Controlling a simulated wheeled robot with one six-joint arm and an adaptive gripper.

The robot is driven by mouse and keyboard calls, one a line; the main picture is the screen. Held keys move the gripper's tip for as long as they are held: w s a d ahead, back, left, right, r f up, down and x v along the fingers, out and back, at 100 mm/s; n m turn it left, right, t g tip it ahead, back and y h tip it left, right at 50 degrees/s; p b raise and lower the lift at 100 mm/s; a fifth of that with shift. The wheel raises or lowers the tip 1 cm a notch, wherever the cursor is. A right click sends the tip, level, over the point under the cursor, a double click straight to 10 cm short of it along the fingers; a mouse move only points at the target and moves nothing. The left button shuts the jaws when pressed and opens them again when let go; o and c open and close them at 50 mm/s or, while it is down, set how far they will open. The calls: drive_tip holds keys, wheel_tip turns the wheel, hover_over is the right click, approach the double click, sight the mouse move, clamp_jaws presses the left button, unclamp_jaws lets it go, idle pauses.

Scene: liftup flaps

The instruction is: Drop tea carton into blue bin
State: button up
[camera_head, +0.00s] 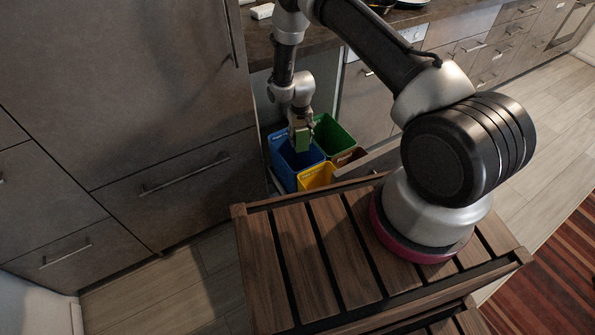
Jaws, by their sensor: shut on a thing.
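The blue bin (283,171) stands in the pulled-out drawer below the counter, beside the other coloured bins. My gripper (301,133) points down over the blue bin's opening, near its right side. It is shut on a small green carton (302,142), the tea carton, which hangs at or just above the rim level. I cannot tell whether the carton's lower end is inside the bin. The fingers are small and partly hidden by the wrist.
A green bin (334,136) stands right of the blue one, a yellow bin (316,177) in front, and a brown bin (350,156) at the right. The drawer front (372,162) is close to them. Tall cabinets (120,90) stand at the left, and the counter (330,45) is behind.

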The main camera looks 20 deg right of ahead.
drive_tip(key=shift+f, duration=2.5)
drive_tip(key=o, duration=0.8)
drive_tip(key=shift+r, duration=0.1)
wheel_tip(320, 180, up, 12)
drive_tip(key=shift+f, duration=0.1)
drive_tip(key=shift+s, duration=0.1)
